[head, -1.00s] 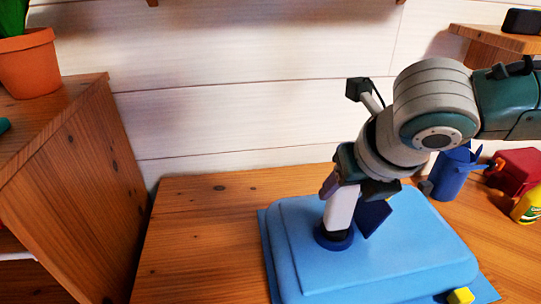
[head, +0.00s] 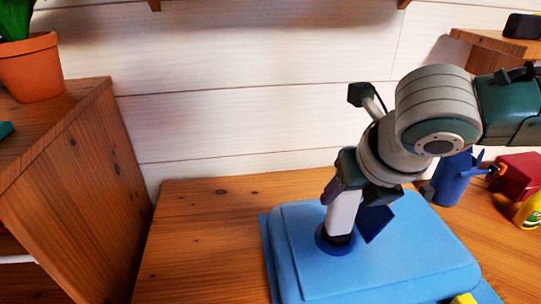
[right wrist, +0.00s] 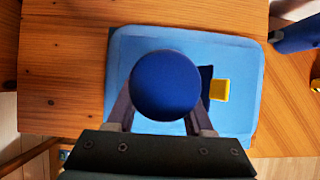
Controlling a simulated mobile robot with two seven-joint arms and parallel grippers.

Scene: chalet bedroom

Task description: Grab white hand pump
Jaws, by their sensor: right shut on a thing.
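The white hand pump (head: 341,215) is a white cylinder with a black collar and a blue round base. It stands slightly tilted at the blue padded mat (head: 300,255); whether the base touches the mat is hard to tell. My right gripper (head: 350,190) is shut on the upper part of the white body, and its fingers hide the pump's top. In the right wrist view a dark blue round part of the pump (right wrist: 165,85) fills the space between my right fingers (right wrist: 162,112). My left gripper is not in view.
A dark blue flat piece (head: 375,222) is just right of the pump. A yellow block (head: 464,299) lies at the mat's front right. The wooden table's left part (head: 200,240) is clear.

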